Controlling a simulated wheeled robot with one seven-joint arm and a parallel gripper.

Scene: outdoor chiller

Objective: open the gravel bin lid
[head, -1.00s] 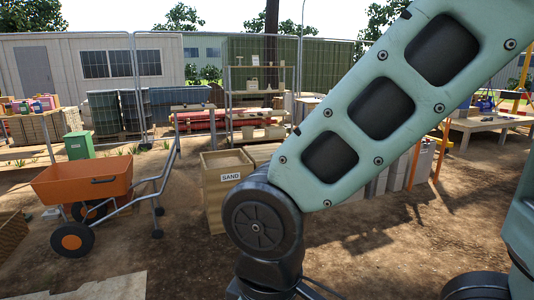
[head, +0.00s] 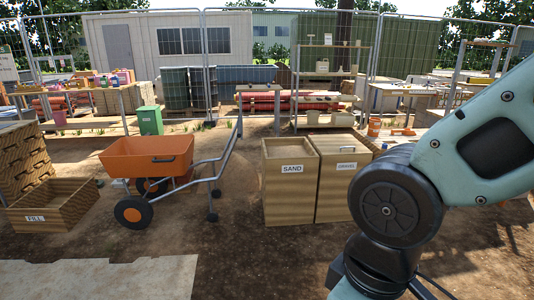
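The gravel bin (head: 335,192) is a tall tan wooden box with a white GRAVEL label, standing right of the middle in the head view. My gripper is out of the picture, below the bottom edge or hidden.
An orange wheelbarrow (head: 147,163) stands left of the bins, its handles toward them. A low FILL box (head: 47,213) lies at far left. Shelves (head: 327,75) and worktables stand behind. Bare dirt is open before the bins, with a pale slab (head: 100,280) at front left.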

